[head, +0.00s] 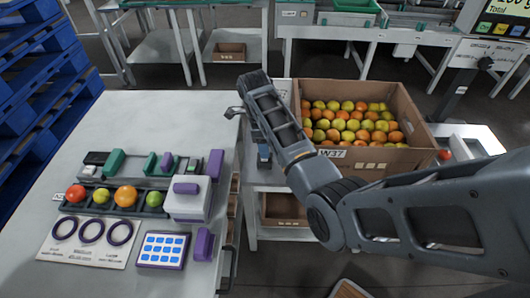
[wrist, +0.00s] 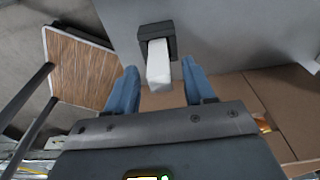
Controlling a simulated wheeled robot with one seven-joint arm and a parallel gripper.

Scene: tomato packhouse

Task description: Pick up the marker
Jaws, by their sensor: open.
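My gripper (wrist: 160,68) is open, its two blue fingers apart in the wrist view. A white, block-like piece (wrist: 158,65) stands out of a small dark holder (wrist: 171,31) and shows between the fingers. It is not visibly gripped. I cannot tell for sure whether this piece is the marker, and no other marker is clear. In the head view my gripper (head: 263,152) is over the grey stand, just left of the cardboard box, with blue fingertips partly hidden by my arm.
The cardboard box (head: 404,96) of tomatoes stands close right of my gripper. The grey table (head: 150,112) on the left holds a tomato sizing tray, purple rings (head: 92,232), a blue-buttoned pad (head: 163,249) and purple blocks. Blue pallets (head: 40,60) stand far left.

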